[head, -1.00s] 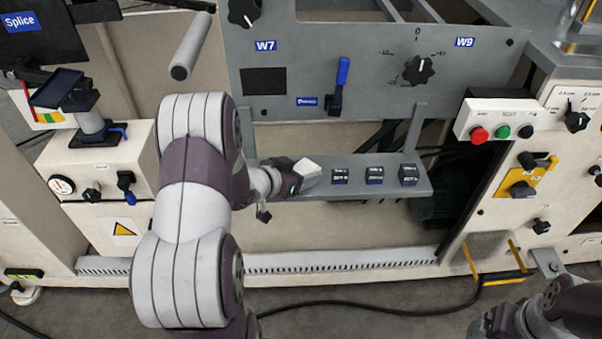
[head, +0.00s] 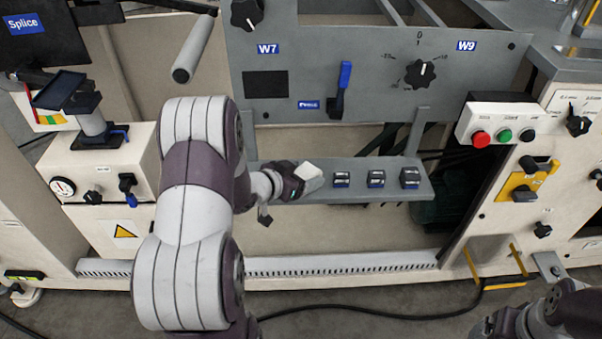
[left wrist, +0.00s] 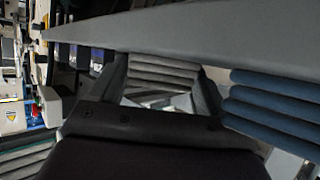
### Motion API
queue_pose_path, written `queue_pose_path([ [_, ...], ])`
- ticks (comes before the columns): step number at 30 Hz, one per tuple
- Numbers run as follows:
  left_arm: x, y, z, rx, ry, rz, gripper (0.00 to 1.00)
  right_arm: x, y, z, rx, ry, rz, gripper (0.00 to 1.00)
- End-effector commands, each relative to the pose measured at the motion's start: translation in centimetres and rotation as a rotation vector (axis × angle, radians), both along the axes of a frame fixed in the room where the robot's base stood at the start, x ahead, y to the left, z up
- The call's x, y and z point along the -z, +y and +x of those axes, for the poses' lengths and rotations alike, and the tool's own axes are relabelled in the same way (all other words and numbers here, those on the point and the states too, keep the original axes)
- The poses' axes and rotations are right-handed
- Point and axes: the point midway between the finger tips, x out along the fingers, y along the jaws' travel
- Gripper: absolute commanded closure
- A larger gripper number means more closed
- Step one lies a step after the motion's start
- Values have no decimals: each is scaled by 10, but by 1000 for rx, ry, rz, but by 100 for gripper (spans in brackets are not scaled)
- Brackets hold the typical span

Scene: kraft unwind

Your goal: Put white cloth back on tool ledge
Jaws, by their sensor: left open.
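The white cloth (head: 308,171) is a small pale patch at the left end of the grey tool ledge (head: 385,193). My left gripper (head: 294,183) reaches in from the left and is open, with its dark jaws right beside the cloth. The jaws partly hide the cloth's left side; I cannot tell whether they touch it. In the left wrist view, dark gripper parts (left wrist: 160,115) fill the lower middle, and the cloth cannot be made out for sure. My right arm shows only in part at the lower right; its gripper is not visible.
Several dark blocks with blue labels, one of them here (head: 376,179), stand along the ledge right of the cloth. Above is a grey panel with a blue-handled lever (head: 342,88) and a black dial (head: 420,74). A button box (head: 502,124) is at the right.

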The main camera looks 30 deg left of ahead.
Motion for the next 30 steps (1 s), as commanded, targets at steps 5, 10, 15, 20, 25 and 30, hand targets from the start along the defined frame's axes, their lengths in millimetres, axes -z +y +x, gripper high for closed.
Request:
queue_pose_path([
  [5, -14, 3, -25, 3, 14, -4, 9, -14, 0, 0, 0, 0, 0, 13],
  [10, -33, 12, -57, -1, 7, -5, 9, -28, 0, 0, 0, 0, 0, 13],
  [15, -48, 20, -86, -1, 4, -3, 9, -39, 0, 0, 0, 0, 0, 13],
  [20, -55, 24, -102, 0, 4, 0, 9, -44, 0, 0, 0, 0, 0, 13],
  [25, -54, 18, -85, -91, 201, 145, 9, -44, 0, 0, 0, 0, 0, 13],
  [30, -58, -42, -120, -224, 628, 216, 9, -44, 0, 0, 0, 0, 0, 13],
])
